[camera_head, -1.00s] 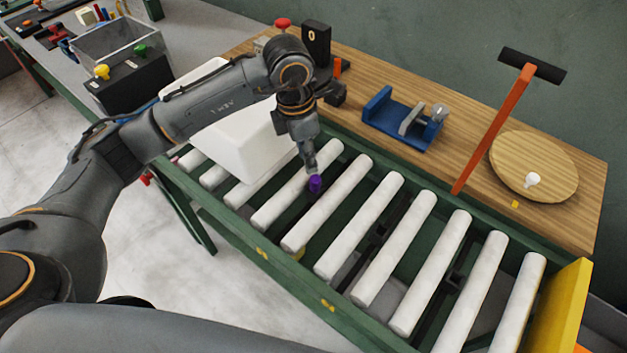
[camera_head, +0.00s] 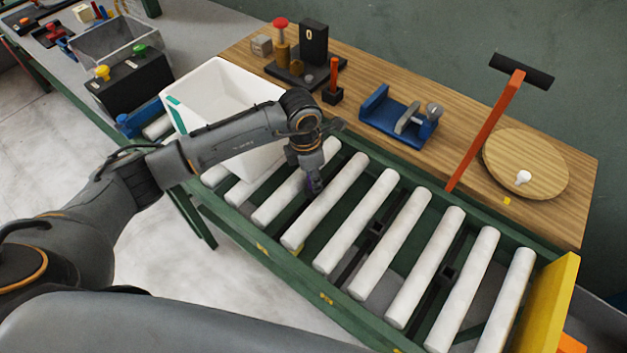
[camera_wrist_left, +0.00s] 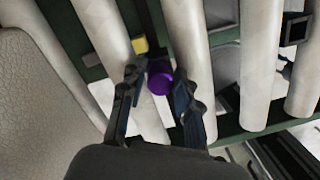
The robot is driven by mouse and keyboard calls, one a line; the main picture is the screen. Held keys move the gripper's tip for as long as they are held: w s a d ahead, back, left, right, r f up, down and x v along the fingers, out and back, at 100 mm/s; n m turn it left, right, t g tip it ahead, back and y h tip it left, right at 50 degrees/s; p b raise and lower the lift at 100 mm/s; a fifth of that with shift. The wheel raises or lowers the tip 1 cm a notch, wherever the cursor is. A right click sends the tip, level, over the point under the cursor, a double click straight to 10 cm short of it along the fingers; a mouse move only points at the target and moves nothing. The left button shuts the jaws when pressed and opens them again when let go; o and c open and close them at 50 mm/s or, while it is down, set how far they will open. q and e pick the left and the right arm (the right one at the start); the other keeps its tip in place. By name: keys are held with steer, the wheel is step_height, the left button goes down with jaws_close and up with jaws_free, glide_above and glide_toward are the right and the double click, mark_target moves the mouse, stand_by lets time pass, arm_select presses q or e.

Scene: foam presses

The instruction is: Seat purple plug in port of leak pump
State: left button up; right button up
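The purple plug (camera_wrist_left: 159,77) sits between the two fingertips of my left gripper (camera_wrist_left: 158,80) in the left wrist view, close to both pads. Whether the pads press on it cannot be told. In the head view the left gripper (camera_head: 313,185) points down at the roller conveyor, and the fingers hide most of the plug. A device with a red knob on a brown post (camera_head: 283,50) and a black block marked 0 (camera_head: 313,43) stands on the wooden bench. It may be the leak pump; no port can be made out. My right gripper is not in view.
A white open bin (camera_head: 212,90) stands on the conveyor rollers (camera_head: 365,222) beside my left arm. On the bench (camera_head: 440,85) are a blue fixture (camera_head: 400,117), an orange-handled T-shaped tool (camera_head: 488,125) and a round wooden disc (camera_head: 527,165). The rollers to the right are clear.

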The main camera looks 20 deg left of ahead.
arm_select(q)
jaws_close()
steer(key=shift+r, duration=0.1)
